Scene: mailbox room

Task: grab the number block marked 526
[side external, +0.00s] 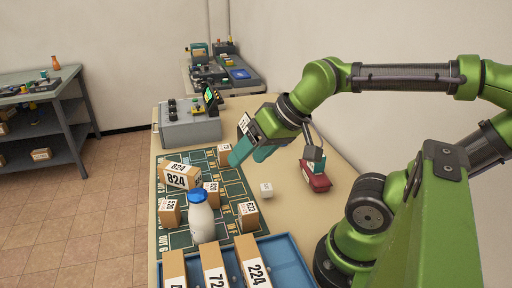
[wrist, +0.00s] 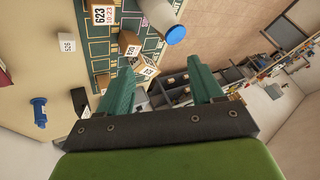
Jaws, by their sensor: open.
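The number block, a small white cube (side external: 266,190), sits on the tan table right of the green mat in the side external view. It also shows at the upper left of the wrist view as a white block (wrist: 66,44) with a small printed number that looks like 526. My gripper (side external: 246,150) is beyond the cube and to its left, above the far end of the mat, clear of the cube. Its teal fingers (wrist: 162,82) are apart with nothing held between them.
A white bottle with a blue cap (side external: 202,222) and several numbered cardboard boxes, including 824 (side external: 181,177), stand on the green mat (side external: 229,196). A blue tray (side external: 292,259) with tall boxes is in front. A red item (side external: 315,179) lies right of the cube. A grey machine (side external: 190,129) stands behind.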

